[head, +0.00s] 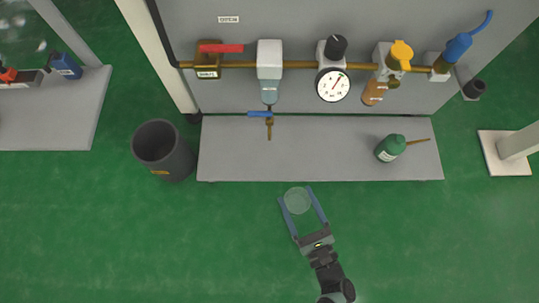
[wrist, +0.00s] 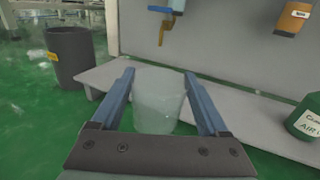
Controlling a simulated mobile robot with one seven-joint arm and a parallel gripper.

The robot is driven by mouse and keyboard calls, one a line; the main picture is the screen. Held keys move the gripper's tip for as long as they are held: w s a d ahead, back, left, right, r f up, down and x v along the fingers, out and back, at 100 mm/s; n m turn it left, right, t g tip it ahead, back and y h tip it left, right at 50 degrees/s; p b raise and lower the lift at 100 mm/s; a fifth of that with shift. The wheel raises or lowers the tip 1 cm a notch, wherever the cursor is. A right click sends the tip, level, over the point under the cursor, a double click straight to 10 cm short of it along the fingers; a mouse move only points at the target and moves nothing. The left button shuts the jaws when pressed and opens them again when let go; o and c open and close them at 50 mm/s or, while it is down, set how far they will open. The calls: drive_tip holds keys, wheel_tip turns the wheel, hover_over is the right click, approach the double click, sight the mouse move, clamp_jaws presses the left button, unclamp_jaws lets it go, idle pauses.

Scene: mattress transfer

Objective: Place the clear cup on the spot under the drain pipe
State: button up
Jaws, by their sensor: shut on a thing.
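My gripper (head: 304,211) is shut on the clear cup (head: 297,201), with one blue finger on each side of it. The cup looks upright and is held over the green floor, just in front of the grey shelf (head: 330,160). In the wrist view the cup (wrist: 158,100) sits between the two fingers. The drain pipe (head: 269,130) is a short brass pipe with a blue handle, above the shelf and up-left of the cup; it also shows in the wrist view (wrist: 163,33). I cannot make out a marked spot under it.
A dark bin (head: 163,150) stands left of the shelf. A green bottle (head: 387,149) with a brown spout is on the shelf's right part. A gauge (head: 333,85) and other fittings line the pipe above. The shelf between drain pipe and bottle is clear.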

drive_tip(key=shift+f, duration=0.5)
drive_tip(key=shift+w+a, duration=0.15)
drive_tip(key=shift+w, duration=0.2)
drive_tip(key=f+b+x, duration=0.1)
drive_tip(key=b+x, duration=0.2)
drive_tip(key=x, duration=0.2)
drive_tip(key=f+b+x, duration=0.1)
drive_tip(key=b+x, duration=0.3)
drive_tip(key=x, duration=0.2)
drive_tip(key=f+b+x, duration=0.1)
drive_tip(key=b+x, duration=0.2)
drive_tip(key=x, duration=0.3)
drive_tip(key=shift+w+a+f, duration=0.1)
drive_tip(key=shift+w+f, duration=0.05)
drive_tip(key=shift+f, duration=0.15)
drive_tip(key=shift+r, duration=0.15)
drive_tip(key=o, duration=1.4)
